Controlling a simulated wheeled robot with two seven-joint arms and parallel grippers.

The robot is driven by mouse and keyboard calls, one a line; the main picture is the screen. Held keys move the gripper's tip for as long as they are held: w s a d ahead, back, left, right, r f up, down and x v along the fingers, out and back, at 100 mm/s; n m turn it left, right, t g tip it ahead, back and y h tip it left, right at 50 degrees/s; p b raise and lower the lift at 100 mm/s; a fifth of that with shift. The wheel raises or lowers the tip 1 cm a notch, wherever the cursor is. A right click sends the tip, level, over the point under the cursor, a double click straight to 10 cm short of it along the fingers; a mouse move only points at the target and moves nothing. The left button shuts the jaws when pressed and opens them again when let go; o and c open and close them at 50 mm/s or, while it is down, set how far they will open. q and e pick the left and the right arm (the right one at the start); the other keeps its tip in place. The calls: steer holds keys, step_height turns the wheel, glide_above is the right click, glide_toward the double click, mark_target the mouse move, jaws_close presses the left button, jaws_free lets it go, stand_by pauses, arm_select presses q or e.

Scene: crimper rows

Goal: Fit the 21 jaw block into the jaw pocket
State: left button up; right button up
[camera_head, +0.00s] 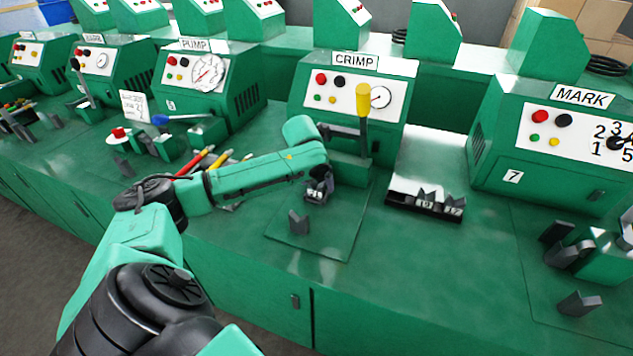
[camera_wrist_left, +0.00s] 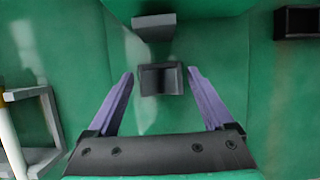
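My left gripper (camera_head: 318,192) is low in front of the CRIMP machine (camera_head: 350,95), above its mat. In the left wrist view its two fingers (camera_wrist_left: 160,74) are spread, with a small dark square-topped block (camera_wrist_left: 160,80) between them. Narrow gaps show on both sides of that block; whether it is seated in a jaw pocket cannot be told. A grey piece (camera_wrist_left: 154,27) lies just beyond it. In the head view a small grey V-notched block (camera_head: 298,222) stands on the mat nearer to me. I cannot read 21 on any block. My right gripper is out of view.
A dark rack (camera_head: 410,206) with numbered V-notched blocks (camera_head: 455,203) stands right of the mat. The yellow-handled lever (camera_head: 363,103) rises behind the gripper. The bench front between rack and MARK station is clear.

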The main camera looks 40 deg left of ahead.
arm_select(q)
steer(key=v, duration=1.2)
